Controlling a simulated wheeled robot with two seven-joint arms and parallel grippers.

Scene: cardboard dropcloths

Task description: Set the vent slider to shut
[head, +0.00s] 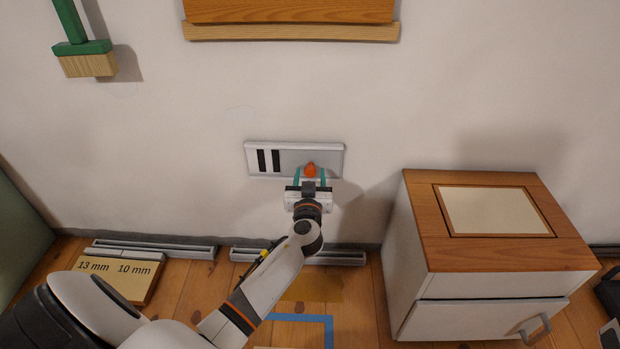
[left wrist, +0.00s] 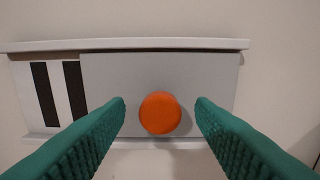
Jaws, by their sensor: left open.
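The wall vent (head: 253,159) is a pale framed plate low on the wall, with dark slots (head: 268,161) open at its left end. A grey slider plate (head: 293,157) covers the rest, and it fills the middle and right in the left wrist view (left wrist: 200,75). An orange knob (head: 310,170) sits on the slider; it also shows in the left wrist view (left wrist: 160,113). My left gripper (head: 310,178) is open, its teal fingers on either side of the knob with gaps to both. My right gripper is not in view.
A white cabinet with a wooden top (head: 455,258) stands at the right. Metal rails (head: 150,249) lie along the wall base, beside a board marked 13 mm and 10 mm (head: 108,278). A brush (head: 85,60) hangs upper left. The wall around the vent is clear.

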